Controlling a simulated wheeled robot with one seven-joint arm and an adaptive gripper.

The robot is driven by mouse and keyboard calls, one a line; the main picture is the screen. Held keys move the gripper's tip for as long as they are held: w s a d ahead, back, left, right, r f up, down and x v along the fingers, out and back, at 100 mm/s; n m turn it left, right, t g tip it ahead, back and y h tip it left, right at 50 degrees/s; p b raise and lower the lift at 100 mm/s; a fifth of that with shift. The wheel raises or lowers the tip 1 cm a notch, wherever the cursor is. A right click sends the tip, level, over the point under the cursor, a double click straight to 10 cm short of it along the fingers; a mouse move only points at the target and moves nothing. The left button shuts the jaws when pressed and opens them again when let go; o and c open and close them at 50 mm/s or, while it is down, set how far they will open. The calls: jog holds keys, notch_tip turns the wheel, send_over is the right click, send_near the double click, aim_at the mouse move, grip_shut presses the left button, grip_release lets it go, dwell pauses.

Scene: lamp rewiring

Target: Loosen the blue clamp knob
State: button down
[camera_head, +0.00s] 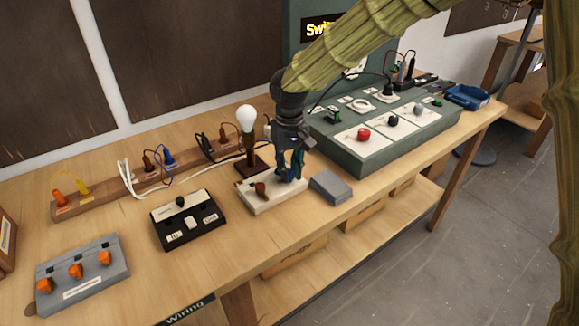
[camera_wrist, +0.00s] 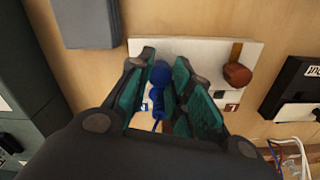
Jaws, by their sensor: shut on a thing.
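The blue clamp knob (camera_wrist: 160,75) is between the two fingers of my gripper (camera_wrist: 165,85) in the wrist view. It sits on a white clamp block (camera_wrist: 205,50), with a blue stem or wire below it. My gripper is shut on the knob from above. In the head view my gripper (camera_head: 289,172) points down at the right part of the white block (camera_head: 262,205), and its fingers mostly hide the blue knob. A brown knob (camera_wrist: 237,76) stands on the same block, apart from my fingers; it also shows in the head view (camera_head: 261,189).
A grey box (camera_head: 331,187) lies right of the block. A lamp with a white bulb (camera_head: 246,118) stands just behind. A black switch box (camera_head: 184,219) is to the left, and a green panel (camera_head: 385,130) with knobs to the right. The table's front edge is close.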

aim_at(290, 171)
jog(key=n+p, duration=0.2)
jog(key=shift+r+p, duration=0.3)
jog(key=shift+p, duration=0.1)
jog(key=n+p, duration=0.2)
jog(key=n, duration=0.1)
jog(key=n+p, duration=0.4)
jog(key=n, duration=0.1)
jog(key=shift+w+f, duration=0.1)
jog(key=shift+f, duration=0.1)
jog(key=shift+n, duration=0.3)
jog(key=c, duration=1.3)
grip_release()
jog(key=shift+o, duration=0.2)
notch_tip(290, 171, up, 12)
